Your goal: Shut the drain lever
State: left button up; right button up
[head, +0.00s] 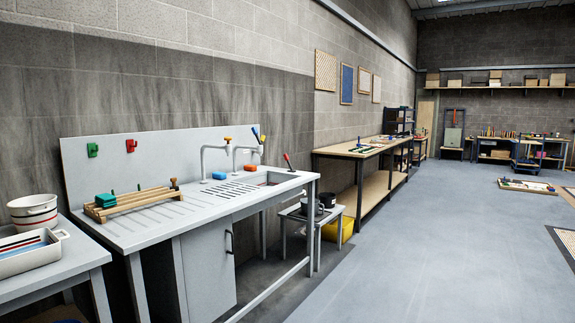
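A small red-tipped lever (287,161) stands tilted at the right end of the sink counter, behind the basin (270,179); it looks like the drain lever. I cannot tell from here whether its position is open or shut. The grey sink counter (150,239) stands along the left wall. Neither of my grippers is in view.
The floor in front is clear.

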aim_at(285, 156)
jog(key=i+l+z, duration=0.3)
jog(key=i+z, duration=0.2)
jog(key=i, duration=0.25)
jog(key=i+z, duration=0.5)
jog(key=i, duration=0.3)
jog(key=i+l, duration=0.1)
jog(key=i, duration=0.6)
jog(key=i+l+u, duration=0.1)
jog(key=i, duration=0.6)
jog(key=i+l, duration=0.1)
jog(key=i, duration=0.6)
jog(key=i+l, duration=0.15)
jog(key=i, duration=0.5)
jog(key=i+j+u, duration=0.15)
jog(key=i+u, duration=0.75)
jog(key=i+l+u, duration=0.1)
jog(key=i+u, duration=0.35)
jog(key=i+l+u, duration=0.3)
jog(key=u, duration=0.15)
jog(key=i, duration=0.1)
